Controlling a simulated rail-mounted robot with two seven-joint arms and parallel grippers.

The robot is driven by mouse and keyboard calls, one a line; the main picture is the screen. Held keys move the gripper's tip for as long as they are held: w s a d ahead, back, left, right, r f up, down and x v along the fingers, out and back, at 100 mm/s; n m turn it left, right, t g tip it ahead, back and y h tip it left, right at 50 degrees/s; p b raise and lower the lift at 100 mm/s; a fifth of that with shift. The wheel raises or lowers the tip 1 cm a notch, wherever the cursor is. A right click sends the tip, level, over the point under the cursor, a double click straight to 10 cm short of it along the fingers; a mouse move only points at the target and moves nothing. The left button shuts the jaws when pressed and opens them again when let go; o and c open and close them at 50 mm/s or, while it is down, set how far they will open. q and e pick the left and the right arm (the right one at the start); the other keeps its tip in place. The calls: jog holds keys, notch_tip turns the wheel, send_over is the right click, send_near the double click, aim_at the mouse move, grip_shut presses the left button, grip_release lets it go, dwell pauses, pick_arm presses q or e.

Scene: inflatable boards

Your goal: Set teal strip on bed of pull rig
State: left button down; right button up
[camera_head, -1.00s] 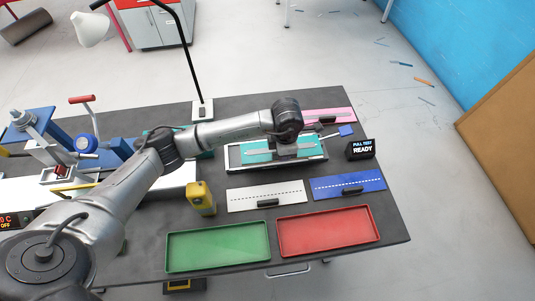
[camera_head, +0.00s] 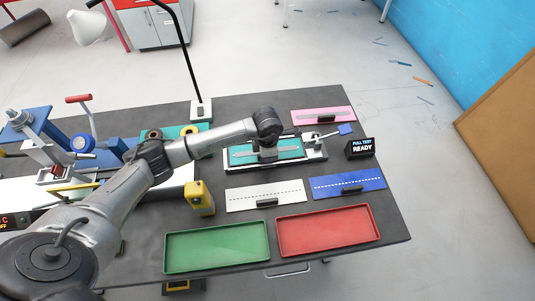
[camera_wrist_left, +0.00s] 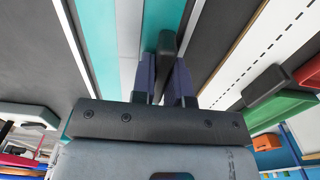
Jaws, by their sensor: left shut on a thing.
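The teal strip (camera_head: 289,150), with a grey band along its middle, lies lengthwise along the bed of the pull rig (camera_head: 315,161). I cannot tell whether it touches the bed or is just above it. My left gripper (camera_head: 267,157) is over the strip's middle. In the left wrist view, its fingers (camera_wrist_left: 166,85) are shut on the strip's black handle (camera_wrist_left: 167,43), and the teal strip (camera_wrist_left: 97,30) shows beside them. The rig's blue-ended lever (camera_head: 345,129) is at its right end. My right gripper is not in view.
A pink strip (camera_head: 322,116) lies behind; white (camera_head: 265,193) and blue (camera_head: 349,186) strips lie in front. Green (camera_head: 217,246) and red (camera_head: 328,229) trays are nearer. A yellow device (camera_head: 200,198) stands left.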

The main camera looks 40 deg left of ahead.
pick_arm(q)
jog(key=shift+w, duration=0.1)
jog(key=shift+f, duration=0.1)
jog(key=c, duration=1.1)
grip_release()
notch_tip(320, 180, up, 12)
jog(key=shift+r+p, duration=0.2)
jog(key=shift+p, duration=0.35)
